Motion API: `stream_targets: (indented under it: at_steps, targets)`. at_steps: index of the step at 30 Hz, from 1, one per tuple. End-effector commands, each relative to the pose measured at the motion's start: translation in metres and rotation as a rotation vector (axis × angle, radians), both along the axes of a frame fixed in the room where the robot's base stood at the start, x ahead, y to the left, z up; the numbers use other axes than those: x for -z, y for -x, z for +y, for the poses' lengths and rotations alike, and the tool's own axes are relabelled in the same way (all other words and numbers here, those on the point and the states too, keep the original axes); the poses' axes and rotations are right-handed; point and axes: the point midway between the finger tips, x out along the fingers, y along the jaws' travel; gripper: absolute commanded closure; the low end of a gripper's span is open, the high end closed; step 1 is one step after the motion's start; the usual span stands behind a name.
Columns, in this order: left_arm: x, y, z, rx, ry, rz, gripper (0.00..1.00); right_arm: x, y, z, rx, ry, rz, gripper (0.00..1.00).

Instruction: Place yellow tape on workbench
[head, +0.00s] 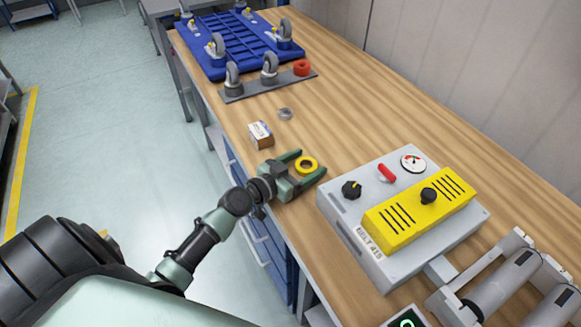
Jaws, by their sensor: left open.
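The yellow tape (307,164) is a small roll lying on the wooden workbench (350,110). My left gripper (306,164) is open at the workbench's left edge. Its two green fingers point right, one on the far side of the tape and one on the near side, so the tape sits between their tips. I cannot tell whether a finger touches it. My right gripper is not in view.
A grey control box (395,215) with a yellow panel stands right of the gripper. Beyond the gripper are a small carton (261,135), a grey ring (285,114), a red roll (302,68) and a blue wheeled platform (237,42). The bench's right middle is bare.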

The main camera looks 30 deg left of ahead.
Motion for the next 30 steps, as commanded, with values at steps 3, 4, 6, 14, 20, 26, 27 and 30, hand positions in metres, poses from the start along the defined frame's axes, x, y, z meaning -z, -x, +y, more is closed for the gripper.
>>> stream_targets:
  at_steps: [3, 4, 6, 14, 20, 26, 27, 30]
  targets:
    - [0.001, 0.022, 0.007, 0.002, -0.005, 0.004, 0.27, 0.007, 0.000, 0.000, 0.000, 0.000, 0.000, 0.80]
    - [0.000, 0.029, 0.008, 0.003, -0.005, 0.003, 0.27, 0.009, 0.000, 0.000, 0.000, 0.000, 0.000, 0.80]
    - [-0.001, 0.044, 0.013, 0.001, -0.005, 0.004, 0.27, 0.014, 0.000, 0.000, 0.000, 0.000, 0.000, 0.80]
    - [-0.009, 0.093, 0.027, 0.002, -0.004, 0.003, 0.27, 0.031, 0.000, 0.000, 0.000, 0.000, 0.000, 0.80]
    - [-0.015, 0.110, 0.033, 0.000, -0.001, 0.001, 0.27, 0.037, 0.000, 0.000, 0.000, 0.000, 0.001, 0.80]
    - [-0.018, 0.113, 0.034, 0.000, -0.001, 0.000, 0.27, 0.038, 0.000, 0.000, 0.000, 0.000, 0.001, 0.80]
    - [-0.018, 0.113, 0.034, 0.000, -0.001, 0.000, 0.27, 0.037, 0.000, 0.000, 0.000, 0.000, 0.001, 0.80]
    - [-0.018, 0.112, 0.034, 0.000, -0.001, 0.000, 0.27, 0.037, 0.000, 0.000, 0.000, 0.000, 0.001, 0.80]
